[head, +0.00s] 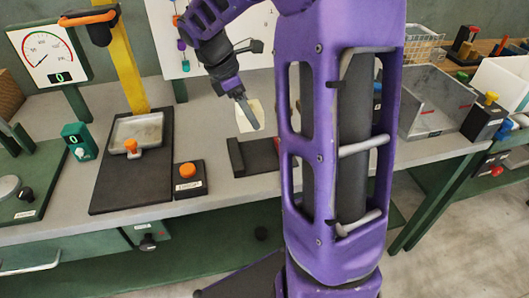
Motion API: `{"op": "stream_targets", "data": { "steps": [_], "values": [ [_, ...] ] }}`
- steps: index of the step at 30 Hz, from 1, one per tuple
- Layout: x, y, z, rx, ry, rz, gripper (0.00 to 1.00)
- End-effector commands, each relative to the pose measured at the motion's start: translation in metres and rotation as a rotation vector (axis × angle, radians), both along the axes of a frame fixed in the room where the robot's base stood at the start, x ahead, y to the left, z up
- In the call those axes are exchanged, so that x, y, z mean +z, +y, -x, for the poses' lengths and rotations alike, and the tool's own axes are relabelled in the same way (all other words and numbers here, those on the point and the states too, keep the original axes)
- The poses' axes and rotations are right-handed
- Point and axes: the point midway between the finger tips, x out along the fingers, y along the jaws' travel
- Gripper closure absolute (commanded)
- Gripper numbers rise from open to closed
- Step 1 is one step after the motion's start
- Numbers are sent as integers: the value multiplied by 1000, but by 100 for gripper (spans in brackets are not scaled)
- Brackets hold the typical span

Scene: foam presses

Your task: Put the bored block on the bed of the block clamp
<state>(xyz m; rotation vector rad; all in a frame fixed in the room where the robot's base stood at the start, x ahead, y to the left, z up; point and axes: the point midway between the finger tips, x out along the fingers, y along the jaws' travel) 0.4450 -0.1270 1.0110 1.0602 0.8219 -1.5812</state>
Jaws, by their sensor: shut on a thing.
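My gripper (249,118) points down over the table, left of my large purple arm link. It is shut on a pale cream block (241,121), which shows mostly behind the fingers; I take it for the bored block, but no bore can be made out. Just below it in the picture is a dark grey fixture with an upright left end (236,158), which looks like the block clamp. A bit of red shows at its right, where my arm hides the rest. I cannot tell whether the block touches the clamp.
A press with a yellow column (121,62), a metal tray (137,130) and a dial gauge (47,55) stands on the left. An orange button box (189,178) sits between press and clamp. A grey metal bin (437,100) stands right of my arm.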

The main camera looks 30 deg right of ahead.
Motion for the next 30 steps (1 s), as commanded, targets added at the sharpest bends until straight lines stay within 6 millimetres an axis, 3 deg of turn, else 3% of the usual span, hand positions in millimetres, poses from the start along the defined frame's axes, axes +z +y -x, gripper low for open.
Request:
{"op": "stream_targets", "data": {
  "steps": [7, 15, 26, 30],
  "values": [
    [-9, 1, 9, -29, 3, 3, 90],
    [-57, 1, 9, -29, 4, 3, 90],
    [-99, 1, 9, -28, 3, 3, 90],
    [-101, 1, 8, -27, -1, 4, 90]
  ]
}}
